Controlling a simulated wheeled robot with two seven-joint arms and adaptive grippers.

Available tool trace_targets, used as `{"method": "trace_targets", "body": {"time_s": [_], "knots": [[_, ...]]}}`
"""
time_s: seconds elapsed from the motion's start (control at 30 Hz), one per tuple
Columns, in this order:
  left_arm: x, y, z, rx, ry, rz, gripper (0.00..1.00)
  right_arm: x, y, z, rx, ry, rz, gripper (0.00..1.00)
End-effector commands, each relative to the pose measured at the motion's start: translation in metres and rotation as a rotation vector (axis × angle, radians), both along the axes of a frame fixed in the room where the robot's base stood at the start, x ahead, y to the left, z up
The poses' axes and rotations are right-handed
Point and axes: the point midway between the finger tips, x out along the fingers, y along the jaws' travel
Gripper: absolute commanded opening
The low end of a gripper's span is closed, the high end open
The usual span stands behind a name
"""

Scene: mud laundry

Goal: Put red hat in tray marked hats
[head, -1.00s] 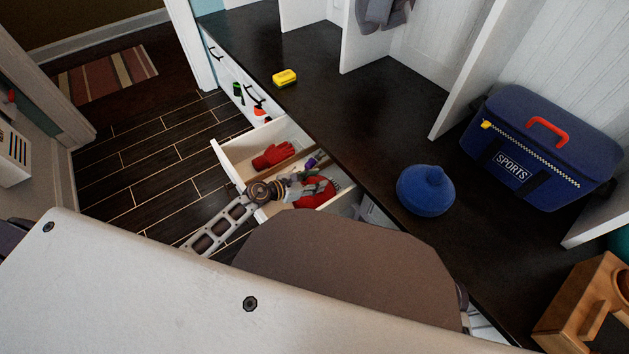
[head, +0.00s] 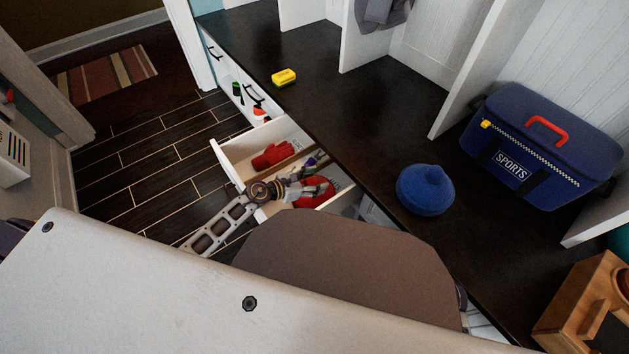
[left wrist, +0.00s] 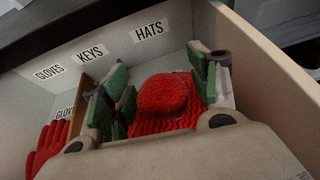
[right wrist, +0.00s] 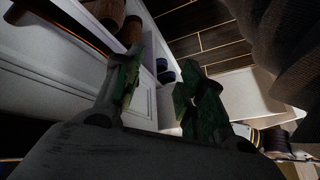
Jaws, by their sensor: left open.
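The red hat (left wrist: 168,98) lies in the open drawer (head: 228,168), below the HATS label (left wrist: 149,31); it also shows in the head view (head: 316,190), partly covered by my left gripper. My left gripper (left wrist: 160,78) is open, its two green-padded fingers spread on either side of the hat. In the head view my left gripper (head: 308,182) reaches down into the drawer from the left. My right gripper (right wrist: 160,92) is away from the hat, with its fingers apart and nothing between them.
Red gloves (head: 272,156) lie in the drawer's glove compartment, beside a wooden divider (left wrist: 82,104). The dark counter (head: 345,120) above holds a blue hat (head: 426,190), a blue sports bag (head: 540,145) and a yellow object (head: 284,77). Cabinet faces are close around my right gripper.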

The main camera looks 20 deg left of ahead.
Motion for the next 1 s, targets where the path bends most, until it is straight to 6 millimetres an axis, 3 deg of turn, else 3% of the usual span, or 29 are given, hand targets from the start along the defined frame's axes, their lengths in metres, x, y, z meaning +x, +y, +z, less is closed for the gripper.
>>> {"method": "trace_targets", "body": {"time_s": [0.5, 1.0], "knots": [[-0.032, 0.029, 0.019, 0.001, 0.001, 0.000, 0.60, 0.005, -0.005, 0.030, -0.034, 0.016, 0.016, 0.40], [-0.066, 0.060, 0.038, -0.001, 0.002, 0.000, 0.60, -0.002, -0.009, 0.044, -0.062, 0.055, 0.025, 0.40]]}}
